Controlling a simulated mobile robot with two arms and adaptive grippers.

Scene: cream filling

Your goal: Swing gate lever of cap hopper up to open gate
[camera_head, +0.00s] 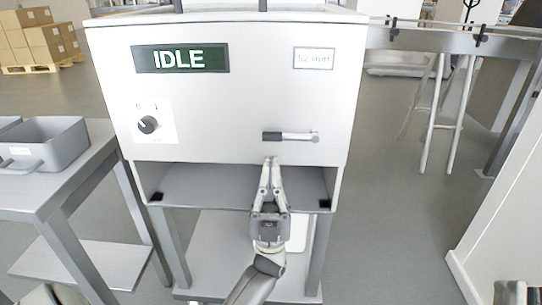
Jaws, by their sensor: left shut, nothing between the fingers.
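The gate lever (296,136) is a grey bar with a dark grip at its left end. It lies level on the front of the white cap hopper cabinet (220,110). My left gripper (271,161) is shut and empty. In the picture its fingertips are just below the lever's dark end. I cannot tell whether they touch it.
The cabinet has an "IDLE" display (180,58), a "52 mm" label (313,58) and a black knob (148,125). An open shelf (205,185) lies below the panel. A grey bin (60,140) stands on a side table at left.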

